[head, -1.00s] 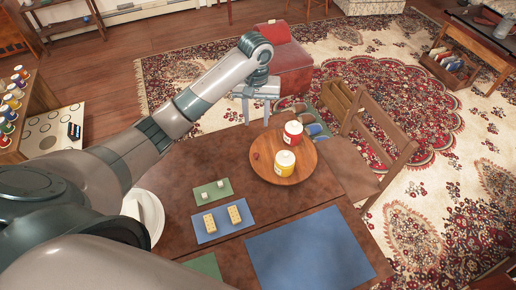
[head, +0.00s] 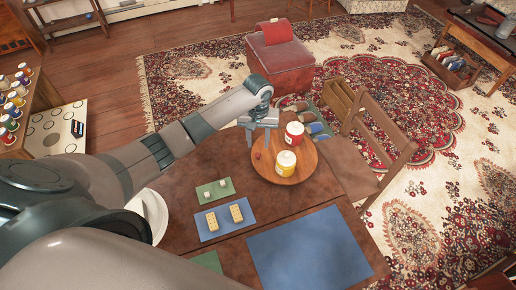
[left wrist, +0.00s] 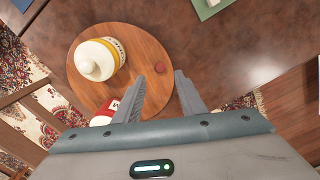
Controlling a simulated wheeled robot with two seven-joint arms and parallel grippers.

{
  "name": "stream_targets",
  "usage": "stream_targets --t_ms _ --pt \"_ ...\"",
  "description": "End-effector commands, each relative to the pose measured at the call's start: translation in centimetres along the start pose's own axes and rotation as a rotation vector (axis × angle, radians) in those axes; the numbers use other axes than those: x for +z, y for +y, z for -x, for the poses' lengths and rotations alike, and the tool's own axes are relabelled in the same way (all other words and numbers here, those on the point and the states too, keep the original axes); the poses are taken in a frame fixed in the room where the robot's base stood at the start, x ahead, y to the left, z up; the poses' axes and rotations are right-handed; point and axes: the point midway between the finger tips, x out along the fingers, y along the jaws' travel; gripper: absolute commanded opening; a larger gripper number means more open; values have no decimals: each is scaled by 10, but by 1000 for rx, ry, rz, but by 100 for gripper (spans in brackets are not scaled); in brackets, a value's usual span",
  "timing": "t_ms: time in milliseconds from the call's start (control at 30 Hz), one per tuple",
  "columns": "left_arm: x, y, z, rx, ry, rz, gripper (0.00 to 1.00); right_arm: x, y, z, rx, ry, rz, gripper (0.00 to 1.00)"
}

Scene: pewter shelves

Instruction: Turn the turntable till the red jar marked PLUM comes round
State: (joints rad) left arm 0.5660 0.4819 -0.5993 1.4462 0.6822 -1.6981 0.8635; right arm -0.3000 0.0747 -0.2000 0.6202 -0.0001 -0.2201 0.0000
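The round wooden turntable (head: 305,170) lies near the far end of the brown table. A red jar with a white lid (head: 294,135) stands on its far side and a yellow jar with a white lid (head: 286,164) on its near side. My left gripper (head: 260,145) is open and empty above that edge. My right gripper is not in view.
Nearer on the table are a green mat (head: 228,192) with small pale blocks, a blue mat (head: 208,232) with two yellow blocks, and a bare blue mat (head: 310,255). A wooden chair (head: 385,140) stands close to the turntable's right. A white plate (head: 158,210) lies left.

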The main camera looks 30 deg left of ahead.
Motion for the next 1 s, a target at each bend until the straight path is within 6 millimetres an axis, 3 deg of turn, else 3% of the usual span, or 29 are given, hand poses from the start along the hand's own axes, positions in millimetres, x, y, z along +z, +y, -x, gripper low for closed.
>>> stream_targets --t_ms 200,400,800,967,1000 --pt "1 -1 -35 -3 -3 1 37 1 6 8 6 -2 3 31" --pt "0 0 -54 -2 -2 0 37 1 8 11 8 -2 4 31" --pt "0 0 -59 -1 0 -1 37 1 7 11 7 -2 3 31" --pt "0 0 -59 -1 0 0 1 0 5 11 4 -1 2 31" --pt "0 0 -59 -1 0 0 0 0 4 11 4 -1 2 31"
